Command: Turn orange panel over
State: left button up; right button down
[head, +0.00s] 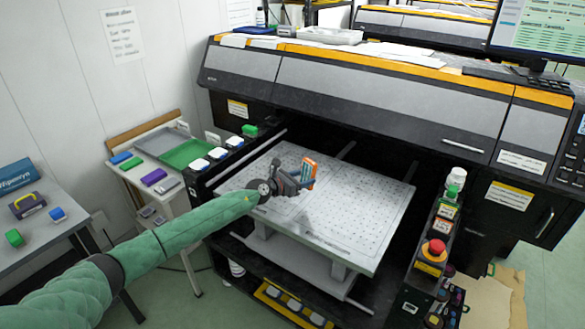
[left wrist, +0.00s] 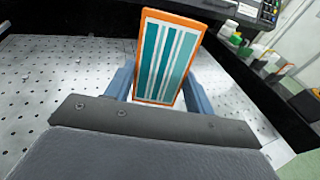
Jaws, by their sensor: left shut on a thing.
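The orange panel (head: 310,168) is held up over the perforated printer bed in the head view. In the left wrist view the panel (left wrist: 168,58) has an orange rim and a face with teal and white stripes. It stands tilted up between the fingers. My left gripper (head: 300,181) is shut on the panel, and its blue-grey fingers (left wrist: 160,90) show on both sides of it. My right gripper is not in view.
The white perforated bed (head: 350,215) is otherwise bare. The large black printer (head: 390,95) overhangs its back. A red button (head: 434,250) and bottles (head: 455,182) stand on the right ledge. A side table with a green tray (head: 187,153) is at the left.

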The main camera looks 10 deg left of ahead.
pick_arm(q)
jog(key=shift+w+a+t+y, duration=0.3)
jog(key=shift+w+t, duration=0.2)
jog(key=shift+w, duration=0.15)
jog(key=shift+a+n, duration=0.1)
jog(key=shift+n, duration=0.2)
